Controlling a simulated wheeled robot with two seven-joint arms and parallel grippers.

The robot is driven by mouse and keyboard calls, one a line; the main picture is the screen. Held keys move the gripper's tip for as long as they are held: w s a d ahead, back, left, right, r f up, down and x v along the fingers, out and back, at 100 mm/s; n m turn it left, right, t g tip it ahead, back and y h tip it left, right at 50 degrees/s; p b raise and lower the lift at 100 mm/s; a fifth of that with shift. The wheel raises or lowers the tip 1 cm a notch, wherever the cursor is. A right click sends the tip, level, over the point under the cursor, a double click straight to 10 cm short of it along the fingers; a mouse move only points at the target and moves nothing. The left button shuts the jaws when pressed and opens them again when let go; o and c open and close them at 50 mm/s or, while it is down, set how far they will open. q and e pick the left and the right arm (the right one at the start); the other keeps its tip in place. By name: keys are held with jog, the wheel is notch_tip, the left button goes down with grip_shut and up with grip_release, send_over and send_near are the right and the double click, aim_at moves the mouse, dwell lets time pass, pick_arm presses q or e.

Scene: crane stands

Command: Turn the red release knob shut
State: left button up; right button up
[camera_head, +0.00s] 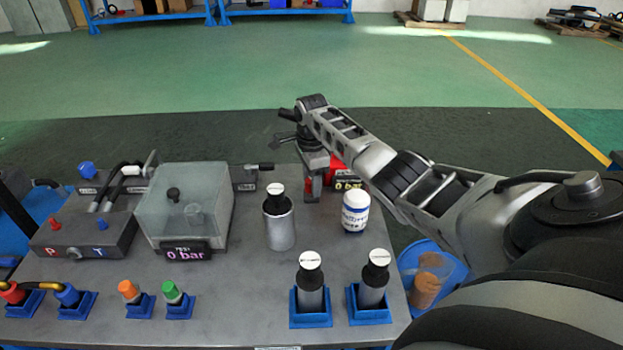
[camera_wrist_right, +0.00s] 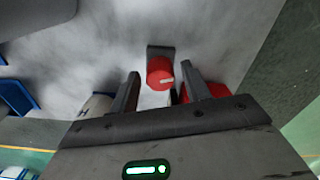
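The gripper mostly hides the knob there. My left gripper is not in view.
A white bottle (camera_head: 355,212) and a black-topped grey cylinder (camera_head: 279,220) stand close by. Two similar cylinders sit in blue holders (camera_head: 311,320) at the front. A clear test box (camera_head: 182,205) reading "0 bar" stands left. A blue bin (camera_head: 408,262) is beside the bench.

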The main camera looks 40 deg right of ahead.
jog(key=c, duration=0.7)
jog(key=shift+c, duration=0.2)
